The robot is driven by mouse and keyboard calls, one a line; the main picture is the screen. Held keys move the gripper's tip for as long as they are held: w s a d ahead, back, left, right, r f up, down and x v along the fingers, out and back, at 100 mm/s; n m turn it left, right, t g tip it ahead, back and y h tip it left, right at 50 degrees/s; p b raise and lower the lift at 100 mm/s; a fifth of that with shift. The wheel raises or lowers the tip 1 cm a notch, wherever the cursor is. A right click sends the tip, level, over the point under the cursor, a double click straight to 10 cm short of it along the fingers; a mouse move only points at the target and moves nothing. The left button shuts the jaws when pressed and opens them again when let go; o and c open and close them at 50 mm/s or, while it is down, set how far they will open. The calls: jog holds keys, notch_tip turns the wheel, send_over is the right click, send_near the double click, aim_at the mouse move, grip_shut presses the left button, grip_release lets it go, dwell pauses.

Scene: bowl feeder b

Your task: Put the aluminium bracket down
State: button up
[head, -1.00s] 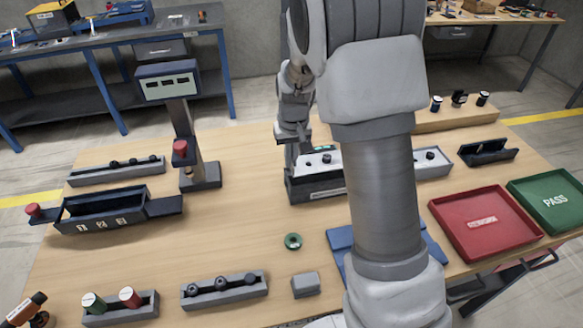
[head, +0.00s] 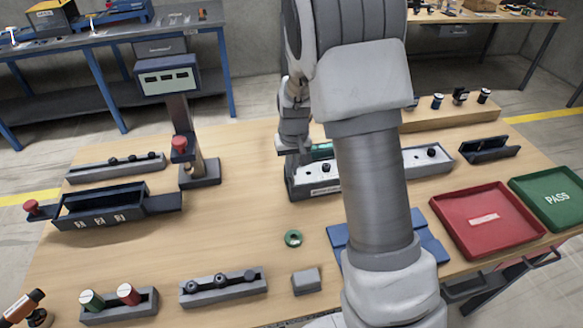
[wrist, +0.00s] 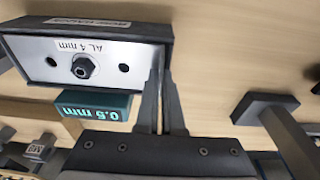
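The aluminium bracket (wrist: 40,62) is a pale plate marked "AL 4 mm", with a dark nut at its middle and a hole on each side. In the wrist view it lies within a dark-walled holder (wrist: 110,30). The plate also shows in the head view (head: 313,174), partly behind my arm, low in the holder (head: 318,193). My gripper (wrist: 161,75) is at the plate's right end in the wrist view, its two fingers close together around a thin upright edge there. In the head view my arm hides the fingertips.
A teal "0.5 mm" block (wrist: 93,105) sits beside the holder, close to my fingers. A gauge post (head: 200,172) stands to the left. A red tray (head: 465,228) is at right.

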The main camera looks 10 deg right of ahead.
jog(key=o, duration=0.4)
jog(key=shift+o, duration=0.2)
jog(key=shift+f, duration=0.1)
jog(key=shift+a, duration=0.2)
jog(key=shift+r+p, duration=0.3)
notch_tip(320, 180, up, 12)
jog(key=s, duration=0.2)
jog(key=s+r+t, duration=0.2)
jog(key=s+r, duration=0.9)
jog(key=s, duration=0.1)
jog(key=s+t, duration=0.1)
jog(key=s, duration=1.2)
jog(key=shift+d+r+t+p, duration=0.2)
jog(key=shift+r+t+p, duration=0.2)
jog(key=shift+r, duration=0.05)
